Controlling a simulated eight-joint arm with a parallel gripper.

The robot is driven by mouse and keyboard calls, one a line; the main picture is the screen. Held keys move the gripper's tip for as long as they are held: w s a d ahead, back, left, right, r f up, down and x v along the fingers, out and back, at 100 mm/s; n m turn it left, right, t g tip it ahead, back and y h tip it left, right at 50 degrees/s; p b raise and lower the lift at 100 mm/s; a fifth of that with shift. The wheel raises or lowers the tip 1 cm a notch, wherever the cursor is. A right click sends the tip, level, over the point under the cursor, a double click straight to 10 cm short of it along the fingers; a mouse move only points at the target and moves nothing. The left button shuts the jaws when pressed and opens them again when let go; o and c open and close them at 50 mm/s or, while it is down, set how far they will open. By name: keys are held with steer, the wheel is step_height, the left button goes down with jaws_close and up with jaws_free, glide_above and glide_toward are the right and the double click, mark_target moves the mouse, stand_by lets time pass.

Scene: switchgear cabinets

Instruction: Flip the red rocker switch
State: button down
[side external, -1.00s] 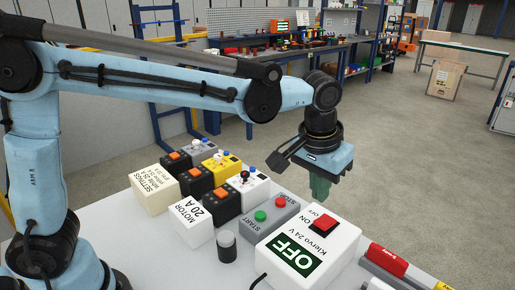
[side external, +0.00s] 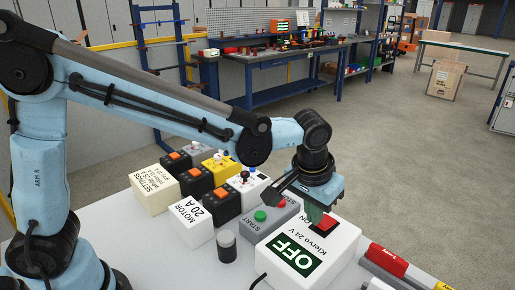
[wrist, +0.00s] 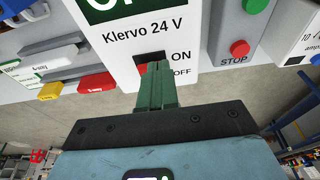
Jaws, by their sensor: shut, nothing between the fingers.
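The red rocker switch (side external: 327,226) sits on top of a white box (side external: 325,255) labelled Klervo 24 V, with a green OFF display (side external: 293,254). My gripper (side external: 314,224) is shut and empty, its green fingertips right at the rocker. In the wrist view the closed fingers (wrist: 154,72) cover much of the rocker. A red sliver of the rocker (wrist: 142,69) shows at their left, beside the printed ON and OFF marks. I cannot tell whether the fingertips touch it.
A grey START/STOP box with a green button (side external: 260,215) stands beside the white box. Black modules with orange switches (side external: 221,194) and a black knob (side external: 227,246) stand further left. Red and yellow markers (side external: 388,260) lie at the right.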

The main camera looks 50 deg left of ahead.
steer(key=shift+s+f+t, duration=0.45)
steer(key=shift+f+t, duration=0.1)
steer(key=shift+t, duration=0.25)
steer(key=shift+s+f+t, duration=0.25)
steer(key=shift+f+t, duration=0.05)
steer(key=shift+t, duration=0.7)
steer(key=shift+s+f, duration=0.1)
steer(key=shift+f, duration=0.1)
